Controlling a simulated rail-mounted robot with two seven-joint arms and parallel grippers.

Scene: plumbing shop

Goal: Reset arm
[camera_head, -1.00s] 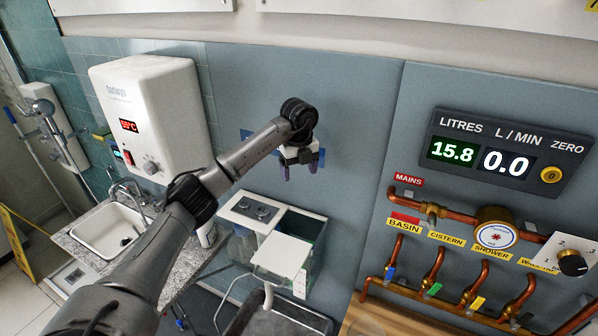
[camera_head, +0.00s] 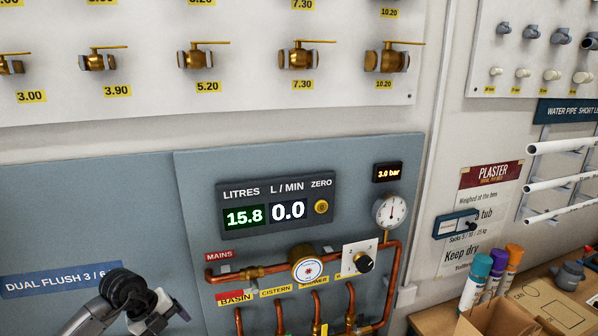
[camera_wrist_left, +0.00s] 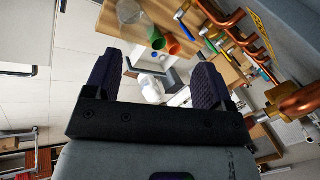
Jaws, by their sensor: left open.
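My left arm comes in at the bottom left of the head view; its wrist shows there, and the fingers are cut off by the lower edge. In the left wrist view my left gripper (camera_wrist_left: 155,85) is open, with its two dark fingers apart and nothing between them. Beyond the fingers are a white basin-like fixture (camera_wrist_left: 150,88) and the floor, well away from the fingertips. My right gripper is in neither view.
Copper pipes with valves (camera_head: 290,290) run below the flow display (camera_head: 275,205), which reads 15.8 litres and 0.0 L/min. A pressure gauge (camera_head: 391,211) is at their right. Brass valves (camera_head: 205,57) hang above. A bench (camera_head: 440,318) with capped tubes (camera_head: 475,280) is at lower right.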

